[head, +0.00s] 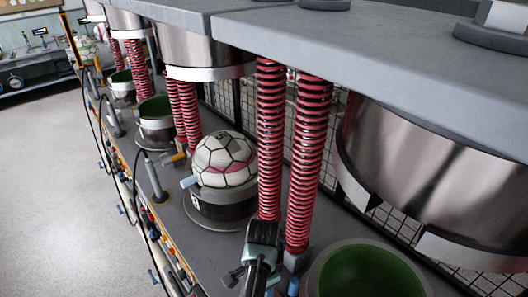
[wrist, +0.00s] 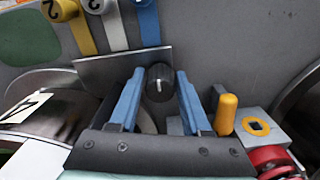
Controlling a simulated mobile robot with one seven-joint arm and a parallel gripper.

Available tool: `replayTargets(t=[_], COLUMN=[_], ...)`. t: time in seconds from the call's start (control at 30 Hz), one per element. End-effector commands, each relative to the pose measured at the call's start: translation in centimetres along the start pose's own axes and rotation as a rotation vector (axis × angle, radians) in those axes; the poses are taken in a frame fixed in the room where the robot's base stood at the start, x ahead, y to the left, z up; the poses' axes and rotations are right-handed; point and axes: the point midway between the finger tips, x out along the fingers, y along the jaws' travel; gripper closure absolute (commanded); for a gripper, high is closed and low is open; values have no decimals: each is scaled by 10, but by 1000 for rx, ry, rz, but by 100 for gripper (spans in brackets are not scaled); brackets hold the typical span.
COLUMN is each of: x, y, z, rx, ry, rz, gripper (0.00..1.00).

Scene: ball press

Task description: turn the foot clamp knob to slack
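A dark round knob (wrist: 161,88) with a short white pointer line shows in the wrist view, and I take it to be the foot clamp knob. Its pointer line stands nearly upright in the picture. My gripper (wrist: 159,74) has its two blue fingers apart, one on each side of the knob. A narrow gap seems to show on both sides, so contact is not clear. In the head view my gripper (head: 263,236) is low beside the red springs. Its fingertips and the knob cannot be made out there.
In the wrist view, yellow, white and blue numbered tabs (wrist: 104,22) lie beyond the knob. A yellow handle (wrist: 226,114) and a red round part (wrist: 271,160) are on the right. In the head view, red springs (head: 309,150) and a ball (head: 224,158) in a cup stand close by.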

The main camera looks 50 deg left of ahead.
Motion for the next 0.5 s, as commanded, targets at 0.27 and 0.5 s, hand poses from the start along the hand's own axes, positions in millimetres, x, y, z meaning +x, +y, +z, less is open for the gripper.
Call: replayTargets(t=[0.27,0.5], x=[0,-1], y=[0,0], z=[0,0], rx=[0,-7], ry=[0,0], rz=[0,0], gripper=[100,100])
